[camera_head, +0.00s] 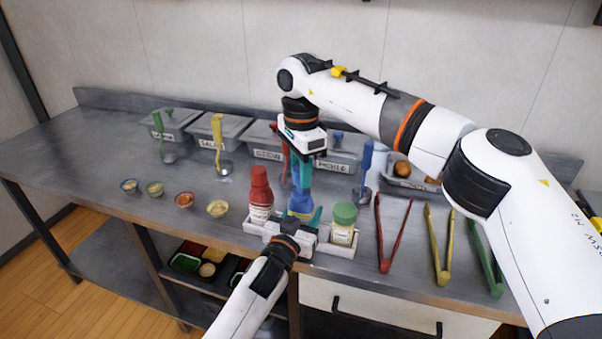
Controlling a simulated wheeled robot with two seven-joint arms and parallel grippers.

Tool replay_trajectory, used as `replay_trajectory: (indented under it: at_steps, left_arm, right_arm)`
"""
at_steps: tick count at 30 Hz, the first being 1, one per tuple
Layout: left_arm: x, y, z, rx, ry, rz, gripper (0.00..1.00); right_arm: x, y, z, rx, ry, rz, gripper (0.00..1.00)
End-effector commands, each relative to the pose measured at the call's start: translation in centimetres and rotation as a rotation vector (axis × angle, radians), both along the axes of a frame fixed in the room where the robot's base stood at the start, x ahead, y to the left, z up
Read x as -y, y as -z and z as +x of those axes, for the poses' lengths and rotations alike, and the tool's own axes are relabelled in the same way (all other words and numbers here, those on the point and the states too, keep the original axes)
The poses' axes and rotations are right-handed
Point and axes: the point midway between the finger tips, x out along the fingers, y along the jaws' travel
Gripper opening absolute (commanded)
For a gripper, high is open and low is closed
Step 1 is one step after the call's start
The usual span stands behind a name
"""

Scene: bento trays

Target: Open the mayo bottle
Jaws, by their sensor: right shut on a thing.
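A bottle with a blue top (300,204) stands in a white caddy (341,250) at the table's front edge; its label cannot be read, so I cannot confirm it is the mayo. My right gripper (302,180) reaches down from above, shut on the blue top. My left gripper (298,222) comes in from the front, low at the bottle's body, with teal fingers close beside it. Whether it is clamped on the body is unclear. The wrists and fingers hide much of the bottle.
A red-topped bottle (260,190) stands to the left in the caddy, a green-topped jar (344,223) to the right. Red (388,237), yellow (438,246) and green tongs (487,260) lie to the right. Small bowls (185,200) sit left; lidded bins (232,129) line the back.

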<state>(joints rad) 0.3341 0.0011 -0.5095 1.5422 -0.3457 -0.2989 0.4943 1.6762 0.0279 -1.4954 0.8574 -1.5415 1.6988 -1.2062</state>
Motion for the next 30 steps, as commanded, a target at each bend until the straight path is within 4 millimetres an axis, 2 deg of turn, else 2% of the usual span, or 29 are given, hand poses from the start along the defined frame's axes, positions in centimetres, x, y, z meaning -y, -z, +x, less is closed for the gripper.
replay_trajectory:
  at_steps: [11, 14, 22, 29, 30]
  left_arm:
    - [0.0, 0.1, 0.0, -0.002, 0.000, 0.001, 0.09]
    - [0.0, 0.1, 0.0, -0.002, 0.000, 0.001, 0.09]
    - [0.0, 0.1, 0.0, -0.002, 0.000, 0.001, 0.09]
    - [0.0, 0.1, 0.0, -0.002, 0.000, 0.001, 0.09]
    - [0.0, 0.1, 0.0, -0.002, 0.000, 0.001, 0.57]
  right_arm:
    - [0.0, -0.2, 0.0, 0.000, 0.000, 0.000, 0.02]
    - [0.0, -0.8, 0.0, 0.001, 0.000, 0.000, 0.02]
    - [-0.1, -4.0, 0.0, 0.002, 0.000, 0.001, 0.02]
    - [0.0, -4.1, 0.0, -0.001, -0.001, 0.000, 0.02]
    - [0.0, -4.1, 0.0, -0.001, -0.001, 0.000, 0.02]
